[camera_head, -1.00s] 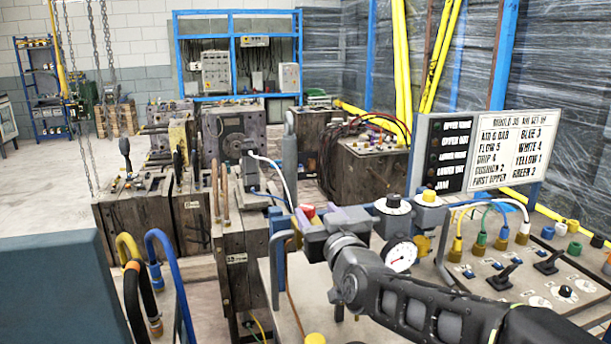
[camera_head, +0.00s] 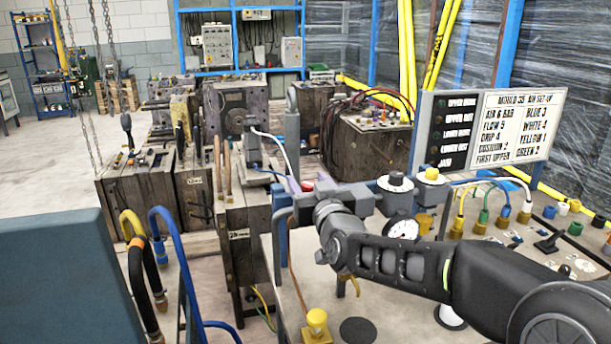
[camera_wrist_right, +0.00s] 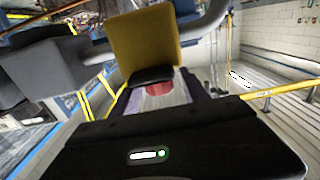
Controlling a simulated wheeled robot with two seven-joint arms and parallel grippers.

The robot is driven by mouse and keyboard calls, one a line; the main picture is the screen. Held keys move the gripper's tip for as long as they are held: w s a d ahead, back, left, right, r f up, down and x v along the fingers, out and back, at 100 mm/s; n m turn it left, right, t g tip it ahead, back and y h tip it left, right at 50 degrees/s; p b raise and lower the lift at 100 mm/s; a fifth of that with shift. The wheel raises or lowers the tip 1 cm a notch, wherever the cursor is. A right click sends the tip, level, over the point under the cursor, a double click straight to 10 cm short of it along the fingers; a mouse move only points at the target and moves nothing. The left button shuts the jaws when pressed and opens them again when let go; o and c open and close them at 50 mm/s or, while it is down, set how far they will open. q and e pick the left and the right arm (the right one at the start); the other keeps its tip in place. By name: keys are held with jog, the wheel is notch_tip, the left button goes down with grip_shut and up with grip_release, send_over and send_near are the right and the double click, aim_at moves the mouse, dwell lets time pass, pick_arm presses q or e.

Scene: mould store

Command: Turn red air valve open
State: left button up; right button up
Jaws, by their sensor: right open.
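The red air valve shows as a small red piece (camera_head: 307,185) at the left end of the air unit in the head view, mostly hidden by my right wrist. In the right wrist view its red part (camera_wrist_right: 158,89) lies between the purple-sided fingers of my right gripper (camera_wrist_right: 157,98), below a yellow-ochre block (camera_wrist_right: 145,45). My right gripper (camera_head: 298,186) is open around the red part. I cannot tell whether the fingers touch it. My left gripper is not in view.
A pressure gauge (camera_head: 404,228) and a yellow-topped knob (camera_head: 432,174) stand right of my wrist. A sign board (camera_head: 487,127) rises behind the panel with coloured hoses. A yellow button (camera_head: 317,319) sits at the front. Wooden-sided moulds (camera_head: 137,183) stand left.

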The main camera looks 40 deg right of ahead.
jog(key=shift+x, duration=1.15)
grip_shut()
